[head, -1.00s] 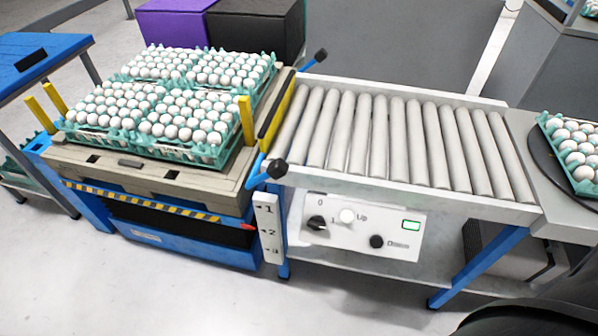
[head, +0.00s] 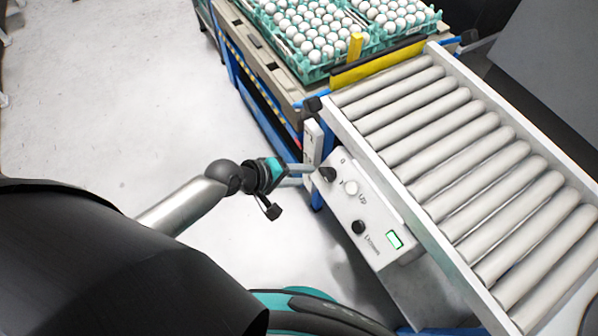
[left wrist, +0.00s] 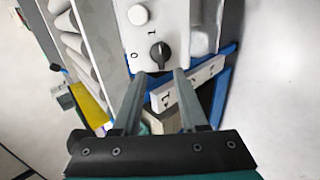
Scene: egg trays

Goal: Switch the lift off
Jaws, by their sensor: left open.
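The black rotary switch (head: 327,174) sits at the upper left end of the white control panel (head: 375,222). In the left wrist view the switch (left wrist: 159,55) shows beside the marks 0 and 1; its pale mark appears to face the 1 side. My left gripper (head: 306,174) is open, its fingertips just short of the switch. In the left wrist view the gripper (left wrist: 160,76) has its two fingers apart, with the switch just beyond and between the tips. The lift platform (head: 279,66) carries egg trays. My right gripper is out of view.
The numbered scale plate (head: 312,143) stands close to my left fingers. The roller conveyor (head: 460,160) lies above the panel.

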